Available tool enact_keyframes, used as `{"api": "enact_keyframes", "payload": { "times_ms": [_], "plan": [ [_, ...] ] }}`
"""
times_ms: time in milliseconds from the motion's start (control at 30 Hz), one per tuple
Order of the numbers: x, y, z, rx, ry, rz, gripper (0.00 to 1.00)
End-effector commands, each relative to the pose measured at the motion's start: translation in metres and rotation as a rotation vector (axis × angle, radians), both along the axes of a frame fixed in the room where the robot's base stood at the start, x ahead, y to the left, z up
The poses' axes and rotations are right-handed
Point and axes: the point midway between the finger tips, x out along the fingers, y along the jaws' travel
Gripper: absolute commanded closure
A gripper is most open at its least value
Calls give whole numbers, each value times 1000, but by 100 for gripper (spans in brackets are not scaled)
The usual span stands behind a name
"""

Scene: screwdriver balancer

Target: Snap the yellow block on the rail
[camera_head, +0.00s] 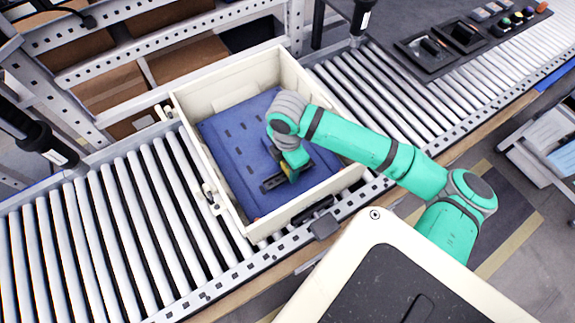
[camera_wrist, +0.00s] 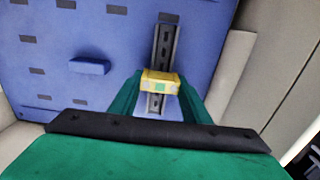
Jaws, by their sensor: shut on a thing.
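My gripper (camera_wrist: 158,92) is shut on the yellow block (camera_wrist: 160,78), which sits between the two green fingers and has small greenish marks on its face. The dark slotted rail (camera_wrist: 165,40) runs up the blue panel in the wrist view, and the block covers part of its length. I cannot tell whether the block touches the rail or is just above it. In the head view my gripper (camera_head: 291,174) is low over the rail (camera_head: 272,184), and only a sliver of the yellow block shows beside the fingers.
The blue panel (camera_head: 235,150) with dark slots lies inside a cream box (camera_head: 188,125) on a roller conveyor (camera_head: 90,240). A small blue block (camera_wrist: 90,66) sits on the panel left of the rail. The box walls stand close around the panel. Black trays (camera_head: 428,48) lie far right.

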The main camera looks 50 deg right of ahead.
Motion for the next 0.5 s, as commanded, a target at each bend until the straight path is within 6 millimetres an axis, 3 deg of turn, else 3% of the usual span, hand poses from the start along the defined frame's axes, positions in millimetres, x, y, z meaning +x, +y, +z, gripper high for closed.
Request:
{"api": "enact_keyframes", "payload": {
  "times_ms": [467, 500],
  "plan": [
    [1, 0, -1, -2, -4, 1, 84],
    [1, 0, -1, -2, -4, 1, 48]
  ]
}}
